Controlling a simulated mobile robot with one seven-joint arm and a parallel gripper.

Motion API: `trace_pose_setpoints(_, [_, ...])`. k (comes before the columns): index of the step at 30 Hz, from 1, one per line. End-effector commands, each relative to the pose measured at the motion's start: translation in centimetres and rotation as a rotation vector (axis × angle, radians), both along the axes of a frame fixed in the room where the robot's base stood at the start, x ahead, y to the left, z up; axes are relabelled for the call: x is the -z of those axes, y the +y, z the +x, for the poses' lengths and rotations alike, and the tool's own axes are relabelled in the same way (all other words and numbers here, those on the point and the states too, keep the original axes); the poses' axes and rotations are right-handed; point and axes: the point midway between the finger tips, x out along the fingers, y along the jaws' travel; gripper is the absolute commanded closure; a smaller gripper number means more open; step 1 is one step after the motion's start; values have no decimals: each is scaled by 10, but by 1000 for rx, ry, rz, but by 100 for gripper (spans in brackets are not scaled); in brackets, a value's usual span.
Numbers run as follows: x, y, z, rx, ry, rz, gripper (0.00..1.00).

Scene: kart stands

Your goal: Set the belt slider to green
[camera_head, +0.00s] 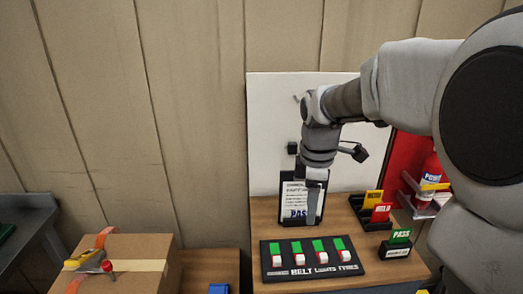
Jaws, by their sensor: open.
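The black slider panel (262,262) lies on the wooden table, with several sliders in a row. Each has a green area at its far end and a pale knob with red around it at the near end. The belt slider (299,258) is second from the left, above the printed word BELT; its knob sits towards the near end, with green showing beyond it. My gripper (312,220) points down in front of the clipboard, behind and above the panel, apart from the sliders. It is open and appears empty; its fingers are seen nearly edge-on.
Right of the panel are a black holder with coloured cards (381,212), a green PASS sign (400,236) and a red extinguisher (431,170). A cardboard box (150,255) stands left.

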Motion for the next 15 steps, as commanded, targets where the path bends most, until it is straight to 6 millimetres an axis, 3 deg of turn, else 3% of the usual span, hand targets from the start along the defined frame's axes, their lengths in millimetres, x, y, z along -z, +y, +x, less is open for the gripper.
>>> trace_pose_setpoints(1, [12, -1, 9, -53, 22, 3, 43])
trace_pose_setpoints(6, [29, -1, 25, -189, 61, 13, 43])
trace_pose_setpoints(11, [39, -1, 28, -222, 71, 16, 43])
trace_pose_setpoints(15, [58, -1, 27, -221, 73, 16, 43])
